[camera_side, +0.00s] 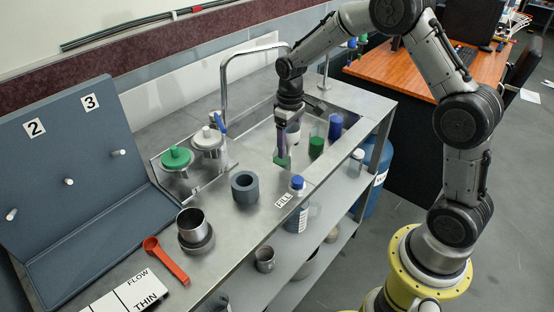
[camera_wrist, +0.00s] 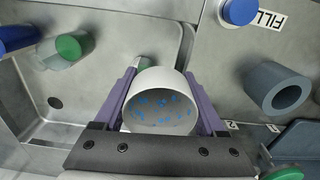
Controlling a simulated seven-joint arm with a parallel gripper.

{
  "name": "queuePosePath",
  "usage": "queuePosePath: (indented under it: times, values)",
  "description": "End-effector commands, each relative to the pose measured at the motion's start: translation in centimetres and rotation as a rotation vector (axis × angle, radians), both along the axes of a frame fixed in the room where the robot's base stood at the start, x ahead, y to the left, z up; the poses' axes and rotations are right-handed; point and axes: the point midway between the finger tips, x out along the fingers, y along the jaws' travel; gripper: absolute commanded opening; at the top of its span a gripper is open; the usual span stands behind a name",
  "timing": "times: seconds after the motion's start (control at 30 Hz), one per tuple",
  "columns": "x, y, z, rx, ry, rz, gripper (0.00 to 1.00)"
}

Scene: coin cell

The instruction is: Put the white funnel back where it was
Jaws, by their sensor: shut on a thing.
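My gripper (camera_side: 284,158) hangs over the sink (camera_side: 258,140) in the side view. In the wrist view its purple fingers (camera_wrist: 160,88) are shut on the white funnel (camera_wrist: 160,84), one on each side. The funnel's wide, round mouth faces the wrist camera, and blue specks show on its inner wall. In the side view only a small white part of the funnel (camera_side: 293,136) shows beside the fingers; its lower end is hard to make out.
A grey ring (camera_side: 244,188), a blue-capped bottle (camera_side: 297,186), a metal cup (camera_side: 192,222) and lidded pots (camera_side: 177,160) stand nearby. A pegged, numbered board (camera_side: 65,150) stands left.

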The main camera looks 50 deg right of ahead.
Motion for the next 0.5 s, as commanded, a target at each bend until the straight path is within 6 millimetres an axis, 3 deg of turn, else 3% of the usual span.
queuePosePath:
  times: [0.23,0.5]
  values:
    - [-1.5,0.2,-0.1,0.000,0.000,0.357,0.19]
    - [-4.2,0.3,1.8,-0.001,-0.002,0.832,0.19]
